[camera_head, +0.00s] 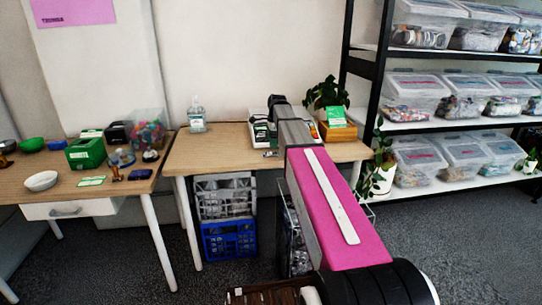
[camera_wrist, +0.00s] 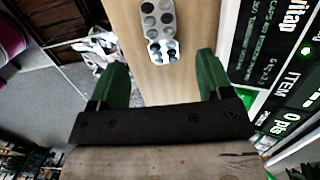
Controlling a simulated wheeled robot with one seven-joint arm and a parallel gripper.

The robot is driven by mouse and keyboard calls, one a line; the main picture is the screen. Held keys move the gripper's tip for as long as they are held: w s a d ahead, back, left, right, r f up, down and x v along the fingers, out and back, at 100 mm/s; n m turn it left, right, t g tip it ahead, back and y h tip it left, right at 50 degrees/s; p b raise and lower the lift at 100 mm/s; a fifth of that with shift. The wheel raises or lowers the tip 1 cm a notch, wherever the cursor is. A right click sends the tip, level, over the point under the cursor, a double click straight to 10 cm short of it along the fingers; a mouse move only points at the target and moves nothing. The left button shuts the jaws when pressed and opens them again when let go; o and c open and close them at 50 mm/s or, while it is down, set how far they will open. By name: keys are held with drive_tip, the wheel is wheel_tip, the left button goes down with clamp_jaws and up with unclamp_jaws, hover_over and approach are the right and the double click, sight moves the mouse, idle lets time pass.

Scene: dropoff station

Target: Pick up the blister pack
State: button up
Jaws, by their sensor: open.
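The blister pack (camera_wrist: 159,20) lies on the wooden table (camera_wrist: 134,60) in the wrist view, at the top middle and cut by the upper edge. It is silvery white with dark round pockets, and its nearer end looks shiny. In the head view a small silvery piece on the table's front edge (camera_head: 270,153) may be the same pack. My gripper (camera_wrist: 163,66) has green fingers, wide apart with nothing between them. The pack is just ahead of the fingertips, apart from them. In the head view my arm hides the fingers.
A dark display with white text (camera_wrist: 285,60) is close on the right in the wrist view. A sanitizer bottle (camera_head: 196,115) and a potted plant (camera_head: 323,95) stand on the table. A blue crate (camera_head: 229,240) is beneath. The table's left part is clear.

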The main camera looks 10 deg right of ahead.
sight(271, 152)
wheel_tip(271, 152, down, 6)
drive_tip(key=shift+w+a+r, duration=0.1)
drive_tip(key=shift+a+r, duration=0.05)
drive_tip(key=shift+r, duration=0.05)
drive_tip(key=c, duration=1.1)
drive_tip(key=shift+o, duration=0.2)
